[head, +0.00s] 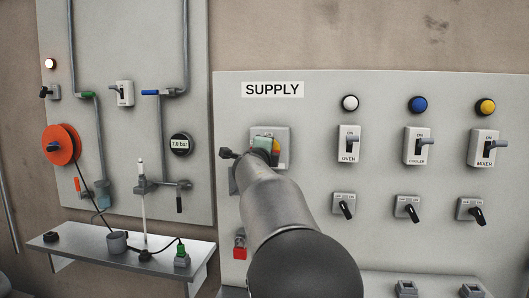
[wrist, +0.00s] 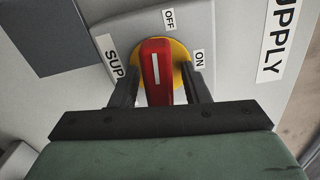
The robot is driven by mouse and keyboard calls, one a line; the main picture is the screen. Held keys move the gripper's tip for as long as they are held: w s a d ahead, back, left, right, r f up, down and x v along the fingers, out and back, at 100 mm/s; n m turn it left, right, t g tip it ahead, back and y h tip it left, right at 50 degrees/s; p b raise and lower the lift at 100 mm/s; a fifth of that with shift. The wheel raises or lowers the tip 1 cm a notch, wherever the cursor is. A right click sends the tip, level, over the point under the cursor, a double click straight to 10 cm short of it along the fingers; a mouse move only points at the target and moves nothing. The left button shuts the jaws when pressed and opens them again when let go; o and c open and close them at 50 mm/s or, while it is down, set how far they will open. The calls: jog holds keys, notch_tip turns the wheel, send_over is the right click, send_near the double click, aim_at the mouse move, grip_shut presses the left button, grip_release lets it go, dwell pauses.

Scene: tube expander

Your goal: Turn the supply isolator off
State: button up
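The supply isolator shows in the wrist view as a red handle (wrist: 154,62) with a white stripe on a yellow disc (wrist: 180,53). An OFF label (wrist: 168,19) is above it and an ON label (wrist: 199,58) is to its right. The stripe runs roughly up the picture, nearer the OFF side than the ON side. My gripper (wrist: 161,75) has one dark finger on each side of the handle, with a visible gap at the right finger. In the head view the isolator box (head: 283,134) is mostly hidden behind my arm and gripper.
A SUPPLY sign (head: 273,89) is above the isolator. To the right are the oven switch (head: 348,145), cooler switch (head: 415,147) and mixer switch (head: 483,149). A red padlock-like item (head: 240,252) is low on the left. A shelf (head: 85,253) juts out further left.

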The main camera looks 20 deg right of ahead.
jog(key=shift+v, duration=1.75)
jog(key=shift+m, duration=0.8)
jog(key=shift+w+d, duration=0.1)
jog(key=shift+p+x, duration=0.55)
jog(key=shift+x, duration=1.15)
